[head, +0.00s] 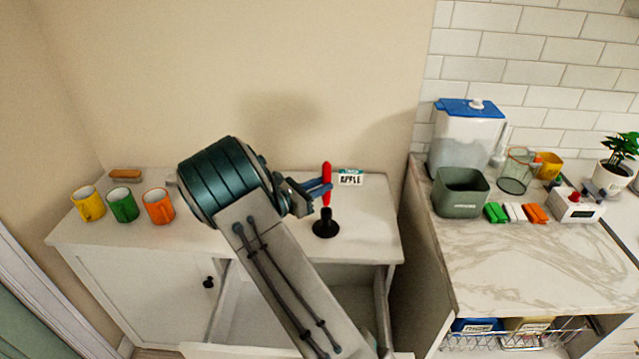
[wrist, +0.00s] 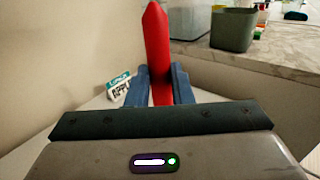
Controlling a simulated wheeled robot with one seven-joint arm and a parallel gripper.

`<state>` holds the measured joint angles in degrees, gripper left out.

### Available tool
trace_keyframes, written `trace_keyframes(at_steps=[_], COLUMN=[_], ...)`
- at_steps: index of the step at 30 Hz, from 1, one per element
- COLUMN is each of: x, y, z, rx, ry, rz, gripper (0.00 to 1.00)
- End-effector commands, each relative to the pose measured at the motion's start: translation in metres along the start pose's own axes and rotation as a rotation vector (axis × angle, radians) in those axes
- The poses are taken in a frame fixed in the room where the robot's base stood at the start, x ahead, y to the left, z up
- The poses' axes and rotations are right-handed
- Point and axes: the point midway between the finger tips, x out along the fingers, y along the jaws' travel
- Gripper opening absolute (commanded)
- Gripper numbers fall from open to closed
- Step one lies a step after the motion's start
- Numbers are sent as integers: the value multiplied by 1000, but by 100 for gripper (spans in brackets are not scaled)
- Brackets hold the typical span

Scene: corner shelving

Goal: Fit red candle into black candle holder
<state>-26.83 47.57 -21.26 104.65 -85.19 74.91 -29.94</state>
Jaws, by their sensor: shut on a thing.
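The red candle (head: 327,172) is upright in the head view, with my gripper (head: 322,188) shut on its middle. In the wrist view the red candle (wrist: 156,50) stands between the two blue fingers of my gripper (wrist: 160,85). The black candle holder (head: 326,225) stands on the white cabinet top, with a round base and a short upright neck. The candle's lower end appears directly above the neck in the head view; I cannot tell whether they touch. The holder is hidden in the wrist view.
A small APPLE label (head: 351,178) stands behind the holder. Yellow (head: 88,204), green (head: 122,205) and orange (head: 158,207) mugs stand at the left. An open drawer (head: 262,305) is below. The marble counter (head: 520,255) at right holds a grey-green bin (head: 461,196).

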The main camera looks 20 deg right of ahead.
Motion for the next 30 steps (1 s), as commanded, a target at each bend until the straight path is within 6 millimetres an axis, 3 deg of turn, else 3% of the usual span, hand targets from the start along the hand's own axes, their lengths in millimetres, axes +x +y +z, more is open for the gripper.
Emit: trace_keyframes(at_steps=[6,30], x=[0,0], y=[0,0], z=[-13,-13], rx=[-1,0], ry=[0,0], rz=[0,0], gripper=[0,0])
